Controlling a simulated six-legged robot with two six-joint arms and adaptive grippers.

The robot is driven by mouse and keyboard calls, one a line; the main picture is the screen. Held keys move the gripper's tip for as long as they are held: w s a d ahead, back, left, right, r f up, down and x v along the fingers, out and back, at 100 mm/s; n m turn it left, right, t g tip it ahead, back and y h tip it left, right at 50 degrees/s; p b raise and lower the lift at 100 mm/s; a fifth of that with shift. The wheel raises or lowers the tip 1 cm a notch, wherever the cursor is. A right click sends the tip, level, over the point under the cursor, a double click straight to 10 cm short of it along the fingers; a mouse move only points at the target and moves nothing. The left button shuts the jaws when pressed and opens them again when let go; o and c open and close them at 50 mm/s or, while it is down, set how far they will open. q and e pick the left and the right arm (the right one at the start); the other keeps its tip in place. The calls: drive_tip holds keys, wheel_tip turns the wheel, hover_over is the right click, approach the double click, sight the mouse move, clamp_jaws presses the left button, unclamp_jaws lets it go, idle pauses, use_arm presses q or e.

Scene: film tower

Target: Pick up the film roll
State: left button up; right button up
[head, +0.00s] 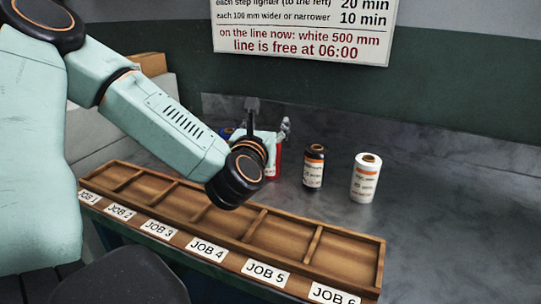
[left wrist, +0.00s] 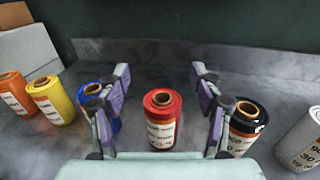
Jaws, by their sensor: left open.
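Several film rolls stand upright in a row on the grey counter. The red film roll (left wrist: 161,130) is in the middle of the left wrist view, between the two fingers of my left gripper (left wrist: 160,82). The fingers are apart, with gaps on both sides of the roll. In the head view my left gripper (head: 269,121) partly hides the red roll (head: 270,168). The blue roll (left wrist: 92,95) is partly behind the left finger. The black roll (left wrist: 246,125) is partly behind the right finger. The white roll (head: 365,178) stands at the right. My right gripper is not in view.
A yellow roll (left wrist: 55,100) and an orange roll (left wrist: 17,95) stand at the left. A wooden tray (head: 345,238) with compartments labelled JOB 1 to JOB 6 lies in front; its visible compartments look empty. A sign (head: 300,25) hangs on the wall behind. Bare counter lies to the right.

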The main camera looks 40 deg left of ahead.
use_arm(q)
drive_tip(key=b, duration=0.4)
hover_over(268, 179)
drive_tip(key=f, duration=0.7)
drive_tip(key=shift+s+d+f, duration=0.25)
drive_tip(key=shift+s+f, duration=0.15)
drive_tip(key=shift+w+a, duration=0.25)
drive_tip(key=shift+w+a+r, duration=0.1)
drive_tip(key=shift+w+r, duration=0.1)
drive_tip(key=shift+w, duration=0.1)
drive_tip(key=x, duration=0.5)
drive_tip(key=shift+w+a+f+b, duration=0.1)
drive_tip(key=shift+f+b, duration=0.05)
drive_tip(key=shift+b, duration=0.2)
drive_tip(key=shift+w+a, duration=0.15)
drive_tip(key=shift+w, duration=0.25)
drive_tip(key=shift+c, duration=0.2)
clamp_jaws()
